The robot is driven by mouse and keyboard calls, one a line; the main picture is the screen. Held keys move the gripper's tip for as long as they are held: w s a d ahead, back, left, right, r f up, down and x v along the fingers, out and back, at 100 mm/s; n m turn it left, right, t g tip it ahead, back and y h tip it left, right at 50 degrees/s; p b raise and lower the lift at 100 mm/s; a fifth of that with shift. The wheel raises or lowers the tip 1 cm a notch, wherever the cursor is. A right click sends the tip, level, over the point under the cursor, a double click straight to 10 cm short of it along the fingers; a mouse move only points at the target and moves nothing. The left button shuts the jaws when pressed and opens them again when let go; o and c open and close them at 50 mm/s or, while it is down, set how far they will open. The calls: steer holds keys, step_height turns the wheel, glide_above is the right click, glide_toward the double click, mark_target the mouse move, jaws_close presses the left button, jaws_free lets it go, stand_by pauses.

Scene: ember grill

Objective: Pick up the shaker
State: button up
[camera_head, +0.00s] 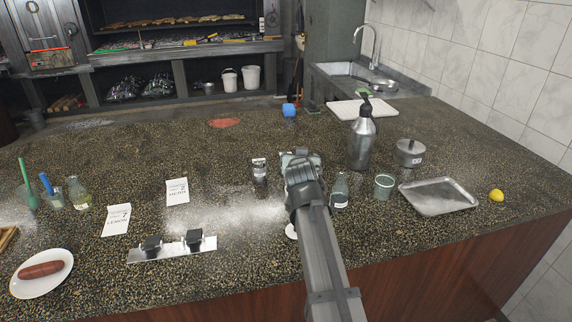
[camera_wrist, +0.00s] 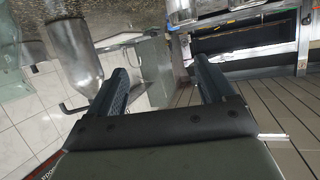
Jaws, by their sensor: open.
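A small shaker (camera_head: 259,170) with a dark body and a pale label stands upright on the speckled counter in the head view. My gripper (camera_head: 300,157) is just to its right, with a visible gap between them in that view. In the wrist view, my gripper (camera_wrist: 157,70) shows two dark fingers spread apart with nothing between them. That view looks inverted. A grey cylinder (camera_wrist: 178,12) at its top edge, beyond the fingertips, may be the shaker, but I cannot be sure.
A glass bottle (camera_head: 340,190), a cup (camera_head: 384,186) and a metal tray (camera_head: 438,210) are nearer. Cards (camera_head: 177,191) lie left. The counter behind the shaker is mostly clear.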

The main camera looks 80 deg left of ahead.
steer(key=shift+n, duration=0.4)
steer(key=s+f, duration=0.3)
steer(key=s, duration=0.1)
steer(key=shift+s+f, duration=0.25)
steer(key=shift+f, duration=0.1)
steer(key=shift+h, duration=0.3)
steer(key=x, duration=1.4)
steer(key=shift+s+r, duration=0.1)
steer(key=shift+s, duration=0.15)
steer(key=c, duration=0.9)
steer(key=shift+c, duration=0.2)
